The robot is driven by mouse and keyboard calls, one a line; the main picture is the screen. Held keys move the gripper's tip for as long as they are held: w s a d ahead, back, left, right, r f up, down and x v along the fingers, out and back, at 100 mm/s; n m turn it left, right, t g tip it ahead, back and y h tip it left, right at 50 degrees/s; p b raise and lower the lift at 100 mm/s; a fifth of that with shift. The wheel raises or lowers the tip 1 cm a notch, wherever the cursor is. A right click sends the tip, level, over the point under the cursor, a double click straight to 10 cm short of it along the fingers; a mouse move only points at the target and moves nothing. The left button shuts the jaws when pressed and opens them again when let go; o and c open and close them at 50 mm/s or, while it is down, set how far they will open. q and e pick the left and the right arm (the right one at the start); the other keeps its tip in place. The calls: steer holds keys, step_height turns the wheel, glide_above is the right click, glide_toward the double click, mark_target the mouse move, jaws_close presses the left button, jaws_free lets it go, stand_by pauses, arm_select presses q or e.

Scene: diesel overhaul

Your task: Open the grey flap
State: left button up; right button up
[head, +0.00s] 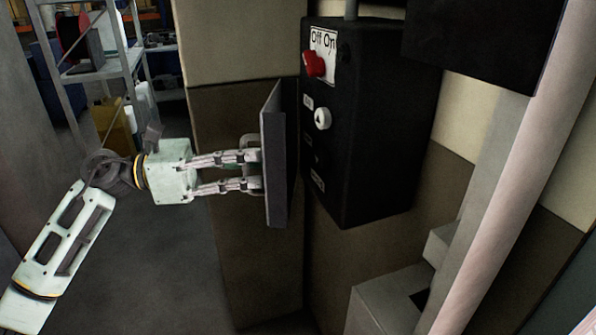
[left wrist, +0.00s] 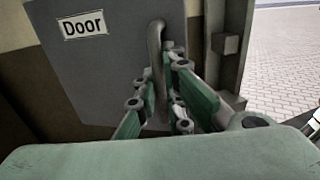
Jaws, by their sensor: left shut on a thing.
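The grey flap (head: 275,155) shows nearly edge-on in the head view, left of the black control box. It stands upright, turned out from the wall. In the left wrist view the flap (left wrist: 115,85) fills the upper middle and bears a "Door" label (left wrist: 82,24). My left gripper (head: 254,170) reaches it from the left, with its fingers at the flap's curved handle (left wrist: 156,60). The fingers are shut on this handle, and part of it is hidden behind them. My right gripper is not in view.
The black control box (head: 370,130) on the wall carries a red Off/On switch (head: 315,64) and a white button (head: 322,119). A pale post (head: 510,180) stands at the right. Shelving (head: 100,70) is at the back left. The floor (head: 150,270) at lower left is clear.

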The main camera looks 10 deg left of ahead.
arm_select(q)
steer(key=shift+w+a+f, duration=0.1)
steer(key=shift+a, duration=0.05)
steer(key=shift+w+a, duration=0.15)
steer(key=shift+a, duration=0.1)
steer(key=a+g, duration=0.1)
steer(key=w+a+m+g, duration=0.1)
steer(key=a, duration=0.1)
steer(key=w+a+m+g, duration=0.1)
steer(key=shift+w+a+h, duration=0.1)
steer(key=shift+a+h, duration=0.3)
steer(key=shift+c, duration=0.2)
steer(key=shift+w+a+m+g, duration=0.35)
steer(key=shift+a+g, duration=0.1)
steer(key=shift+a, duration=0.1)
steer(key=shift+w+a+m+g, duration=0.3)
steer(key=shift+a+g, duration=0.15)
steer(key=shift+a, duration=0.1)
steer(key=shift+d+b, duration=0.1)
steer(key=shift+b, duration=0.2)
